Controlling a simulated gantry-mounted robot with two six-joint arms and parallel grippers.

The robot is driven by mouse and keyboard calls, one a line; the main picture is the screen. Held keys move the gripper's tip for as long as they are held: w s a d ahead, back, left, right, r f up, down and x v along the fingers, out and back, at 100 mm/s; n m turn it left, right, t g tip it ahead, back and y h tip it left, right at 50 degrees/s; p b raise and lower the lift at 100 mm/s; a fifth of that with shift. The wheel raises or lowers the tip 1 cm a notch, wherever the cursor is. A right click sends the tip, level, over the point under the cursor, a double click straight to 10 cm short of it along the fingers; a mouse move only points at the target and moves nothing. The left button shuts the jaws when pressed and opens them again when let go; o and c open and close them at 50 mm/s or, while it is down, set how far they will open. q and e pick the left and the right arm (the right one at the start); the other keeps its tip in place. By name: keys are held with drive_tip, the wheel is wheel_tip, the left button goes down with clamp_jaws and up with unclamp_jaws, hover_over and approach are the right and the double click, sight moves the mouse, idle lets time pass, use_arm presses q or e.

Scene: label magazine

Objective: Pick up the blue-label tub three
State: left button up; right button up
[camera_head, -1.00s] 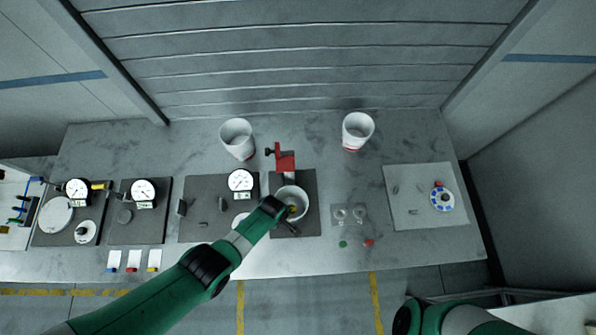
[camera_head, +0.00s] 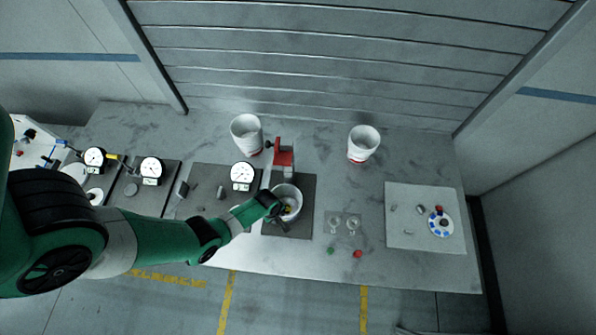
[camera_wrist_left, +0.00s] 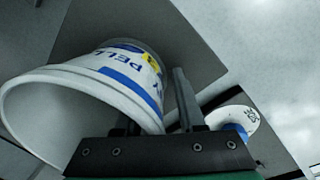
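A white tub (camera_head: 287,203) stands on the dark mat at the table's middle, below a red clamp-like fixture. In the left wrist view the tub (camera_wrist_left: 100,85) fills the left side and shows blue lettering and a yellow patch; its mouth faces the camera. No number is readable. My left gripper (camera_head: 276,210) is at the tub's near left rim. In the left wrist view its fingers (camera_wrist_left: 155,110) are apart, with the tub wall reaching between them; a gap shows beside the right finger. The left finger is partly hidden. My right gripper is out of view.
The red fixture (camera_head: 283,157) rises just behind the tub. Two more white tubs stand at the back, left (camera_head: 246,134) and right (camera_head: 363,144). A dial gauge (camera_head: 243,174) stands close left. A clear holder (camera_head: 342,225) is to the right, a pale mat (camera_head: 425,218) farther right.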

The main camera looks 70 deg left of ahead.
use_arm(q)
clamp_jaws()
idle(0.6)
